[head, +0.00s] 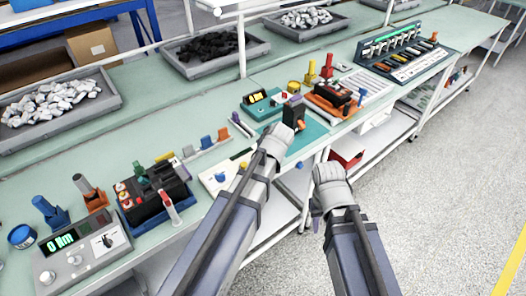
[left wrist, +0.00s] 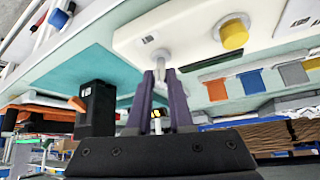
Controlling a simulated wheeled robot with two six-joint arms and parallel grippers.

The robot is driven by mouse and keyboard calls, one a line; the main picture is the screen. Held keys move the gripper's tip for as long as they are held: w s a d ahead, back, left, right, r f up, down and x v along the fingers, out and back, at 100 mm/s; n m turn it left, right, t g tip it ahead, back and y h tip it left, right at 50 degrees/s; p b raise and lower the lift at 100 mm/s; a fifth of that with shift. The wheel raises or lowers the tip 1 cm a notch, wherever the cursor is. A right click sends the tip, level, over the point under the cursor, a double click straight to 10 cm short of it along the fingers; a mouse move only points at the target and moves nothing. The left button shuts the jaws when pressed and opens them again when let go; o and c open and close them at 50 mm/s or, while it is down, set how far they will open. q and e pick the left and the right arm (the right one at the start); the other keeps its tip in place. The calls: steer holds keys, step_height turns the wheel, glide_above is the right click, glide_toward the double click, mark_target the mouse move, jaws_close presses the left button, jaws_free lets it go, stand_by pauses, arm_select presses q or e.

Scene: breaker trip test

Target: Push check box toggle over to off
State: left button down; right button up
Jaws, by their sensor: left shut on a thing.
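The cream check box (left wrist: 185,30) fills the upper middle of the left wrist view, with a metal toggle lever (left wrist: 155,44). In the head view the box (head: 212,181) is partly hidden behind my left arm. My left gripper (left wrist: 160,72) has its two purple fingers close together at the lever and is shut on it. Whether the lever stands at on or off cannot be told. My right gripper (head: 329,172) hangs in front of the bench edge, apart from the box, and its fingers are unclear.
A black breaker (left wrist: 96,108) with an orange lever stands on the teal mat (head: 315,130) beside the box. A yellow knob (left wrist: 234,34) sits on the box. A battery in a blue tray (head: 150,212) and a grey meter (head: 83,254) stand to the left. The floor at right is clear.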

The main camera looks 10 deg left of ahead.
arm_select(q)
steer(key=shift+s+d+f+t+y+b, duration=0.3)
steer(key=shift+t+y+b, duration=0.45)
steer(key=shift+b, duration=0.4)
steer(key=shift+r, duration=0.1)
steer(key=c, duration=0.8)
jaws_free()
steer(key=shift+r, duration=0.1)
steer(key=p+v, duration=0.5)
steer(key=v, duration=0.2)
steer(key=shift+s+d+r, duration=0.2)
steer(key=shift+d, duration=0.05)
